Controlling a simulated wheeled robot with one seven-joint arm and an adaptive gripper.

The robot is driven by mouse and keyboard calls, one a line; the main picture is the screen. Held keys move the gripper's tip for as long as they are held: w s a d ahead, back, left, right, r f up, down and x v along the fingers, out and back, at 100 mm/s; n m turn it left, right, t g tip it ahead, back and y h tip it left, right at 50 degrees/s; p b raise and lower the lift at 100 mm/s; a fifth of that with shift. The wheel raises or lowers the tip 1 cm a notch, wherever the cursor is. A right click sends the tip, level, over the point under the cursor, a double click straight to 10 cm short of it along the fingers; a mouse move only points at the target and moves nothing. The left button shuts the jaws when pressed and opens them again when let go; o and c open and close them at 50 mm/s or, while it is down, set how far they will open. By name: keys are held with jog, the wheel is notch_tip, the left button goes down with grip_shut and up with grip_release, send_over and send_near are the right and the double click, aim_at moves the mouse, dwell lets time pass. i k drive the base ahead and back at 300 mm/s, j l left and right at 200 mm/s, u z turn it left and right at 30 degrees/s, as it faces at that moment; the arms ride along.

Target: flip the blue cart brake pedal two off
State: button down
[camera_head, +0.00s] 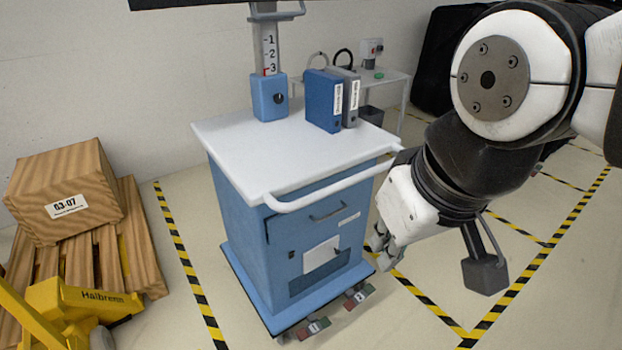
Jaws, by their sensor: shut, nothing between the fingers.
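The blue cart (285,225) has a white top and a white push handle. Brake pedal two (359,297), marked 2, is at the cart's lower front right, with a red end on the left and a green end on the right. I cannot tell which end is pressed down. A matching pedal marked 1 (313,328) is to its left. My gripper (380,257) is shut and empty, above and slightly right of pedal two, below the push handle and beside the cart's front right corner. It appears apart from the pedal.
A blue binder (322,101) and a grey one stand on the cart top. A dark box-like piece (485,275) shows below my arm. Floor right of the pedals looks clear.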

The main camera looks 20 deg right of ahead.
aim_at(359, 297)
jog(key=l+z, duration=0.1)
jog(key=z, duration=0.15)
jog(key=l+z, duration=0.15)
jog(key=z, duration=0.15)
jog(key=j+u, duration=0.1)
jog(key=u, duration=0.9)
jog(key=j+u, duration=0.15)
jog(key=u, duration=0.3)
jog(key=k+l+z, duration=0.1)
jog(key=z, duration=0.8)
jog(key=k+l, duration=0.1)
jog(key=l, duration=0.25)
jog(key=k+l, duration=0.1)
jog(key=l, duration=0.25)
jog(key=k+l+z, duration=0.1)
jog(key=l, duration=0.25)
